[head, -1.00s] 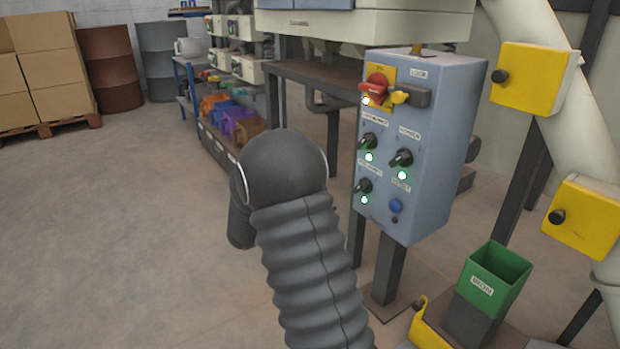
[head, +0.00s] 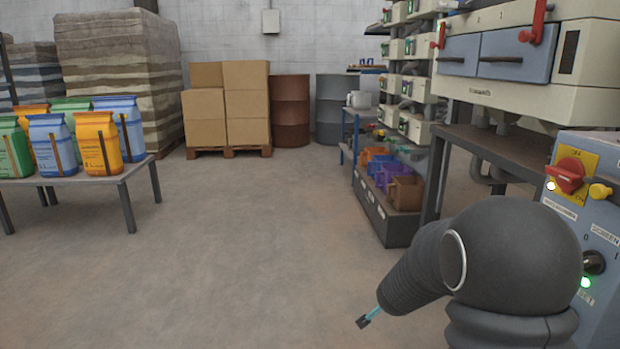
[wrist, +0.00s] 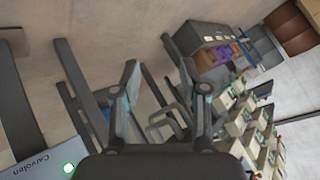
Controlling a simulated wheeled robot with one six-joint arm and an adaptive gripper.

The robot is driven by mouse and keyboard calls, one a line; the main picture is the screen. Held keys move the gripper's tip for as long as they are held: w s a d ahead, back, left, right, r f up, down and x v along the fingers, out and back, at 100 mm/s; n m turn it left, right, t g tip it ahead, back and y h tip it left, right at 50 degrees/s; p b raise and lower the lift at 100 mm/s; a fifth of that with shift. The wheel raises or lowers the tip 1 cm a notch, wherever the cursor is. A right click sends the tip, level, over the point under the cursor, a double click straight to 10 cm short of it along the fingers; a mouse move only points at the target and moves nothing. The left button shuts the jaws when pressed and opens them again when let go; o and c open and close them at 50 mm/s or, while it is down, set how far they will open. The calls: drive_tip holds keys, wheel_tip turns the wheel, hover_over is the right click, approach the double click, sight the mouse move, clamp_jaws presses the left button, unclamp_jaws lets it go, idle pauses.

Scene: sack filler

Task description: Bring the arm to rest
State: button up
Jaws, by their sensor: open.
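My arm, in a dark grey ribbed sleeve, stands at the lower right of the head view, in front of the blue-grey control box (head: 606,262). In that view only a small part of the hand shows beyond the arm, near the floor. In the wrist view my gripper (wrist: 165,85) has its two fingers spread apart with nothing between them.
A table (head: 128,180) with several filled sacks stands at the left. Boxes on a pallet (head: 228,152) and drums (head: 291,110) stand at the back. A rack with coloured bins (head: 405,192) and a cream machine (head: 570,85) stand right. The middle floor is clear.

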drive_tip(key=s+a+r+n+g+y+p, duration=0.2)
drive_tip(key=s+a+r+n, duration=0.2)
drive_tip(key=s, duration=0.5)
drive_tip(key=s+a+r+n+g+y+p, duration=0.1)
drive_tip(key=s+a+r+n+g+y, duration=0.15)
drive_tip(key=s+a+r, duration=0.45)
drive_tip(key=s+d+r+n+h+p, duration=0.1)
drive_tip(key=s+d+r+n+p, duration=0.1)
drive_tip(key=s+r, duration=0.4)
drive_tip(key=s+d+r+n+h+p, duration=0.1)
drive_tip(key=s+r, duration=0.6)
drive_tip(key=s, duration=0.7)
drive_tip(key=d+n+p, duration=0.1)
drive_tip(key=d+p, duration=0.1)
drive_tip(key=p, duration=0.1)
drive_tip(key=shift+s+d+r+t, duration=0.2)
drive_tip(key=shift+t, duration=0.15)
drive_tip(key=shift+n, duration=0.25)
